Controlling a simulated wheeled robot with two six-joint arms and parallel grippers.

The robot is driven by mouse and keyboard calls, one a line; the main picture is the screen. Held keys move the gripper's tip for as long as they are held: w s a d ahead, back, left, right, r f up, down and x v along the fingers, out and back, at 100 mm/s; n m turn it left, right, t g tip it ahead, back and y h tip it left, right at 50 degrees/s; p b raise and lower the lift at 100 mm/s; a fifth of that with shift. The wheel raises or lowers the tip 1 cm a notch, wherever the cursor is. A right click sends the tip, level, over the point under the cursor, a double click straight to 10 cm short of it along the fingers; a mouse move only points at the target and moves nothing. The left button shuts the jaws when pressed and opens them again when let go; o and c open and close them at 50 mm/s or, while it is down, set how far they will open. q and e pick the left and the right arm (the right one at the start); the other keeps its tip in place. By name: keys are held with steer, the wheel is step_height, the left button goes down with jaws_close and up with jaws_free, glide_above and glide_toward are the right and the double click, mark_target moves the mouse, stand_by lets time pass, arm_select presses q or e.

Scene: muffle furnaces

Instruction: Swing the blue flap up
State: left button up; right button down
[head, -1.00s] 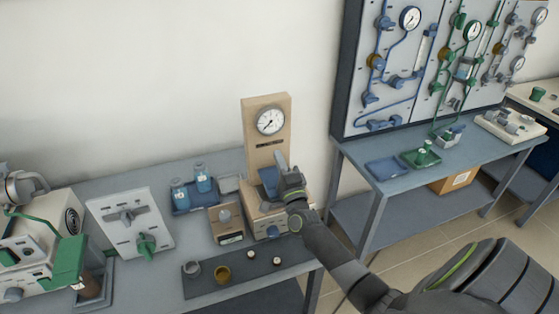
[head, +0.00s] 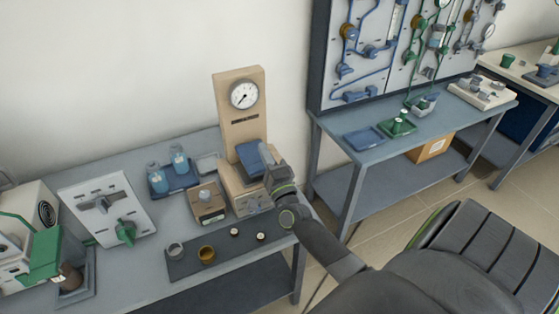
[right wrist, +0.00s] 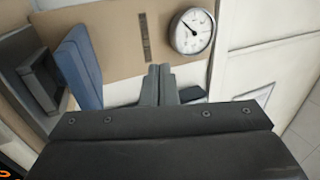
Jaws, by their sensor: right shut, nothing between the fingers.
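The blue flap (head: 250,156) sits on the front of a beige furnace unit (head: 238,192), below its tall back panel with a round gauge (head: 244,94). It is tilted, with its broad face showing. My right gripper (head: 267,155) is shut and empty just right of the flap, partly covering the unit's right side. In the right wrist view, the shut fingertips (right wrist: 160,75) point at the beige panel. The blue flap (right wrist: 80,65) stands left of them with a visible gap. Whether any other part of my gripper touches the flap cannot be told. My left gripper is out of view.
A small beige box (head: 207,204) stands left of the unit, behind a dark mat (head: 185,266) with small cups. Blue bottles stand in a tray (head: 174,181) behind. A white panel with a green knob (head: 125,232) is further left. A second table (head: 350,170) stands right.

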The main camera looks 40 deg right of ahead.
steer(key=b+v, duration=0.4)
steer(key=v, duration=0.7)
step_height(320, 180, down, 9)
steer(key=m+g+b, duration=0.1)
steer(key=m+b, duration=0.9)
steer(key=m, duration=0.7)
steer(key=w+d+r+m+p, duration=0.1)
steer(key=w+r+p, duration=0.1)
steer(key=w, duration=0.7)
steer(key=shift+w+d+r+p, duration=0.15)
steer(key=shift+w+r+p, duration=0.2)
steer(key=shift+p, duration=0.1)
steer(key=shift+s, duration=0.1)
